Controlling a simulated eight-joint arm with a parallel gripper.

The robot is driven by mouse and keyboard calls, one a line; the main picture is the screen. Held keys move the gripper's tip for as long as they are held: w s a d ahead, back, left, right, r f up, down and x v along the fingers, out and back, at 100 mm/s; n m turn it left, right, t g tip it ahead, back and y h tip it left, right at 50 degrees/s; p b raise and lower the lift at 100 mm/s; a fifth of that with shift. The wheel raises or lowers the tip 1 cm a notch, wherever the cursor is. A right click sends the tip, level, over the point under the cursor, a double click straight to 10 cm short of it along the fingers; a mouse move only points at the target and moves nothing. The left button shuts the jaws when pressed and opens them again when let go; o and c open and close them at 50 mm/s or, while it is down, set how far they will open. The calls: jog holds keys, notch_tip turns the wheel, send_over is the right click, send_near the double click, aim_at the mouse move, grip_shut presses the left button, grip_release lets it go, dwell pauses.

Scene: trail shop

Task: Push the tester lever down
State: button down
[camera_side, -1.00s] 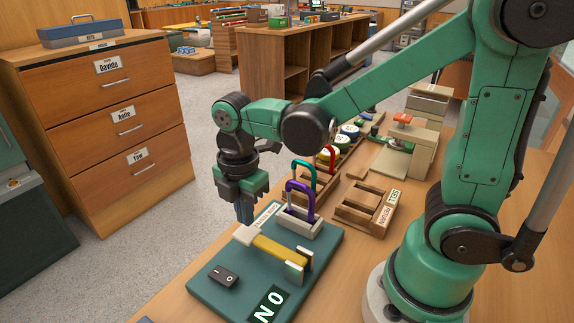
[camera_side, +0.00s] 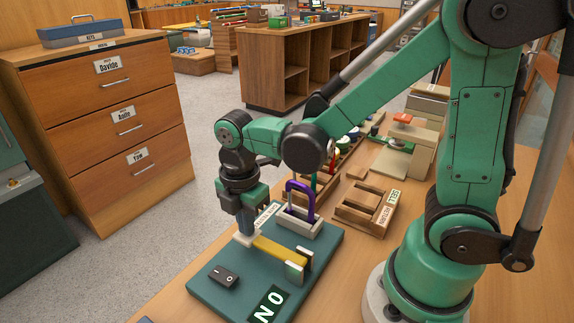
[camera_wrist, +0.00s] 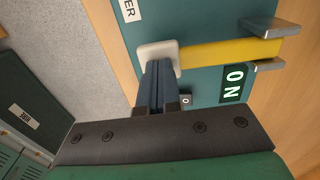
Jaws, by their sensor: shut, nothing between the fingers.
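The tester lever is a yellow bar (camera_side: 274,250) with a pale end pad (camera_side: 245,238), hinged between grey metal posts (camera_side: 298,264) on a teal base plate (camera_side: 325,256). My gripper (camera_side: 245,229) points down with its fingers together, right at the pale pad. In the wrist view the blue fingertips (camera_wrist: 158,68) meet the pad (camera_wrist: 157,55), and the yellow bar (camera_wrist: 225,52) runs to the right. The exact contact is partly hidden. A purple shackle (camera_side: 301,196) stands in a pale block on the same plate.
A black switch (camera_side: 223,275) and a green NO sign (camera_side: 268,304) are on the plate. Wooden trays marked SELL and RETURN (camera_side: 368,206) stand to the right. A wooden drawer cabinet (camera_side: 110,130) is at the left, across the floor.

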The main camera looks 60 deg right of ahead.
jog(key=shift+f, duration=0.8)
dwell(0.5)
jog(key=shift+r, duration=0.1)
dwell(0.8)
jog(key=shift+r, duration=1.9)
jog(key=shift+r, duration=0.1)
jog(key=shift+r, duration=2.4)
jog(key=d+m+t, duration=0.1)
jog(key=m+t, duration=0.1)
jog(key=m, duration=0.4)
jog(key=s+d+m+t, duration=0.1)
jog(key=m+t, duration=0.1)
jog(key=m, duration=0.4)
jog(key=d+m+t, duration=0.2)
jog(key=m+t, duration=0.1)
jog(key=m, duration=0.3)
jog(key=shift+s+r, duration=0.2)
jog(key=shift+r, duration=0.1)
